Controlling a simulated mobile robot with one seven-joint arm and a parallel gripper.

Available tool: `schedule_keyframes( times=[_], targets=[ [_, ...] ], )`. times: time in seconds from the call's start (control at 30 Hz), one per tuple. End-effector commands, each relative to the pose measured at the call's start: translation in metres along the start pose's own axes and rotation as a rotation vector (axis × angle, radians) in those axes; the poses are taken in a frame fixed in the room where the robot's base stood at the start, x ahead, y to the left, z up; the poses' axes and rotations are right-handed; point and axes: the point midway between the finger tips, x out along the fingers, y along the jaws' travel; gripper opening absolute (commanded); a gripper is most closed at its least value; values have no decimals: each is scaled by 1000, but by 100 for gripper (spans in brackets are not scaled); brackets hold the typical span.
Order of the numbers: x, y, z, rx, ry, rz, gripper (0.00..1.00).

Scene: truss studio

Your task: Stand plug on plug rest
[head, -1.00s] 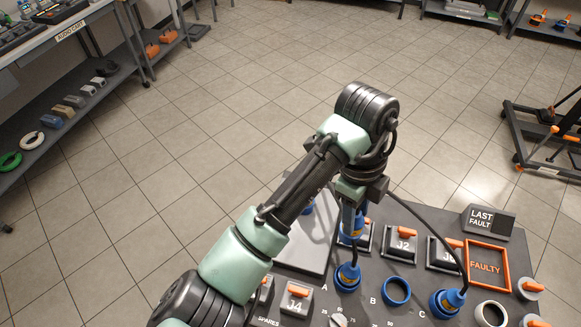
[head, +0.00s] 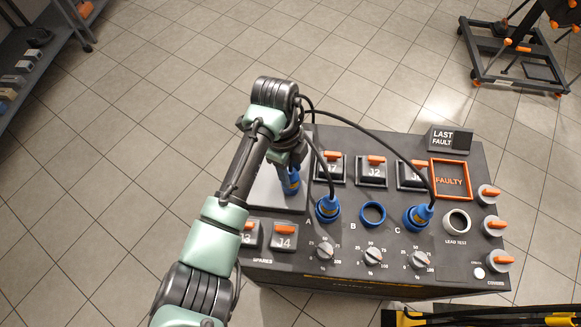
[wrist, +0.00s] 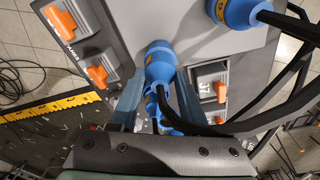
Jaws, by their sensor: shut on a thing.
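My gripper (wrist: 150,112) is shut on a blue plug (wrist: 160,65), with its round end pointing at a light grey plate (wrist: 135,18). The held plug also shows in the head view (head: 291,182), over the right part of the plate (head: 266,198) at the console's left. The plate looks like the plug rest. I cannot tell whether the plug touches it. A second blue plug (wrist: 235,12) stands on the plate's far part in the wrist view; my arm hides it in the head view.
Blue plugs sit at socket A (head: 327,209) and socket C (head: 417,217); socket B (head: 372,214) is an empty blue ring. Black cables (head: 375,118) arch over the console. Spare blocks J3 and J4 (head: 284,237) lie before the plate. An orange-framed FAULTY tray (head: 450,198) is at right.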

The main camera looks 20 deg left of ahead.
Motion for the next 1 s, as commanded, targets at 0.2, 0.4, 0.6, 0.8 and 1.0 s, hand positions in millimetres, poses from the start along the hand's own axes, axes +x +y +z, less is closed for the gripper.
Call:
schedule_keyframes(
  times=[0.2,0.4,0.6,0.8,1.0],
  targets=[
    [3,0,0,1,-1,-2,0],
    [7,0,1,0,0,-2,0],
    [6,0,0,0,0,-1,77],
    [6,0,0,0,0,-1,77],
    [-6,-1,0,0,0,-3,77]
  ],
)
